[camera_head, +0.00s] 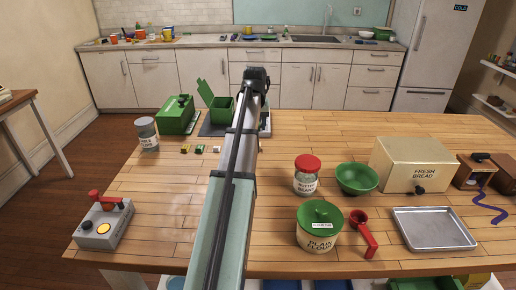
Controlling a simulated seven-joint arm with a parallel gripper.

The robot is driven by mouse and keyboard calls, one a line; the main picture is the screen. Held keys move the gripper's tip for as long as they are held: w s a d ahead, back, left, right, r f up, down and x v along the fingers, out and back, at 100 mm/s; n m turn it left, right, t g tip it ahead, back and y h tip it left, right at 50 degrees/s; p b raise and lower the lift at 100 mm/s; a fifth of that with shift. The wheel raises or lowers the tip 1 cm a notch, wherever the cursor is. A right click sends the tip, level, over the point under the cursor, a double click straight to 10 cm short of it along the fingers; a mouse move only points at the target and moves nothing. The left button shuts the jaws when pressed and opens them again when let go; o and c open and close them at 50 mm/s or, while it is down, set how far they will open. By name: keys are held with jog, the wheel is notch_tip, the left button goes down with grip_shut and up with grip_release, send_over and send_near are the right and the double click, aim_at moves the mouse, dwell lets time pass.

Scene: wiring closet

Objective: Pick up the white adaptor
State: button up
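I cannot pick out a white adaptor for certain. Several small blocks lie in a row on the wooden table in front of the green box: a yellowish one (185,148), a green and pale one (199,149) and a pale one (216,149). They are too small to identify. My arm reaches from the bottom middle across the table. Its dark far end, with my gripper (256,76), is beyond the blocks and to their right, over the table's far side. The fingers cannot be made out. The arm hides part of the table behind it.
This looks like a kitchen. The wooden table (163,205) bears a green box (176,117), an open green bin (220,113), a can (147,135), a red-lidded jar (306,181), a green bowl (357,178), a flour tin (319,238), a bread box (413,165) and a metal tray (433,228).

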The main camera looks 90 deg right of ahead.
jog(key=x, duration=0.5)
jog(key=shift+s+x, duration=0.2)
jog(key=shift+x, duration=1.1)
jog(key=shift+s+x, duration=0.2)
jog(key=shift+x, duration=1.15)
jog(key=shift+c, duration=0.3)
grip_shut()
